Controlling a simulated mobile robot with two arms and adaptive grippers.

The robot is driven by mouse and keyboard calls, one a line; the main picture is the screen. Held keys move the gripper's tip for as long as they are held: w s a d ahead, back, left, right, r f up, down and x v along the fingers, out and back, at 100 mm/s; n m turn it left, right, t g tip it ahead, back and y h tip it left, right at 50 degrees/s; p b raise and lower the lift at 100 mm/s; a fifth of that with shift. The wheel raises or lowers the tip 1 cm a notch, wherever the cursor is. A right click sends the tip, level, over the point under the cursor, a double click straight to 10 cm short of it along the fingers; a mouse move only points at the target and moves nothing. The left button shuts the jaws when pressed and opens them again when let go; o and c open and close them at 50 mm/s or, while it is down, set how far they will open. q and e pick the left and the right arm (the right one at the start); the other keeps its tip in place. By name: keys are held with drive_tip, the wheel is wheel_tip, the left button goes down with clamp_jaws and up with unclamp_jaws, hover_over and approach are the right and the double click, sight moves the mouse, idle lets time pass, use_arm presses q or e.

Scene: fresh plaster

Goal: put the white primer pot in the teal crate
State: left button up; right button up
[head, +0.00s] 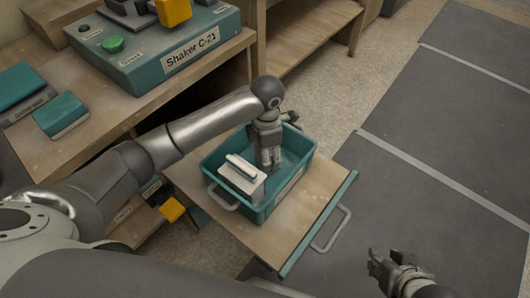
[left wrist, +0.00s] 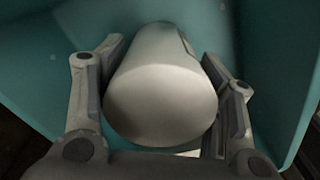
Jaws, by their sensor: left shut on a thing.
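The white primer pot (left wrist: 160,95) is a pale cylinder between the two fingers of my left gripper (left wrist: 158,95) in the left wrist view. That gripper is shut on it, with teal crate wall behind. In the head view my left gripper (head: 268,158) points down inside the teal crate (head: 306,165), and the pot is hard to make out there. I cannot tell whether the pot touches the crate floor. My right gripper (head: 392,268) is empty at the lower right, its fingers apart.
The crate stands on a wooden surface (head: 275,240) with a grey handle. A teal shaker (head: 150,50) stands on the bench at upper left. Dark floor mats (head: 440,140) lie clear at right.

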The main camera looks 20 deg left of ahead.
drive_tip(key=shift+w+r, duration=0.1)
drive_tip(key=shift+w, duration=0.1)
use_arm(q)
drive_tip(key=o, duration=1.4)
drive_tip(key=shift+f, duration=0.1)
drive_tip(key=shift+c, duration=0.2)
use_arm(e)
drive_tip(key=shift+w+a+r+t, duration=0.1)
drive_tip(key=shift+w+t, duration=0.1)
drive_tip(key=shift+t, duration=0.1)
drive_tip(key=shift+s, duration=0.1)
